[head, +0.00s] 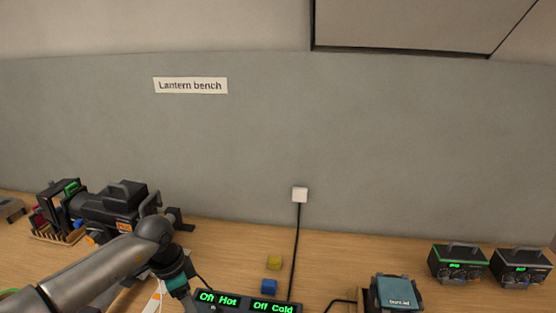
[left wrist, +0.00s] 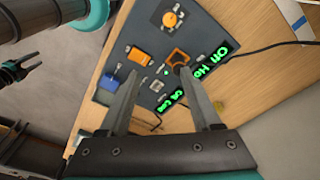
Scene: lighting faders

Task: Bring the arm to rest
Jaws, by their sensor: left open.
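My left arm comes in from the left in the head view and bends down past the bottom edge, so its gripper is hidden there. In the left wrist view my left gripper (left wrist: 160,73) is open, with nothing between its fingers. Beyond the fingers lies a dark control panel (left wrist: 205,30) with an orange knob, an orange switch, small levers and green displays. The head view shows only the panel's upper edge (head: 245,307), its displays reading "Off Hot" and "Off Cold". A dark part with teal, apparently my right gripper (left wrist: 22,70), shows small at the left wrist view's left edge.
A black lantern (head: 118,205) stands on the wooden bench at left. A yellow block (head: 274,263) and a blue block (head: 270,287) lie behind the panel. A teal-topped box (head: 398,292) and two meters (head: 457,265) stand at right.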

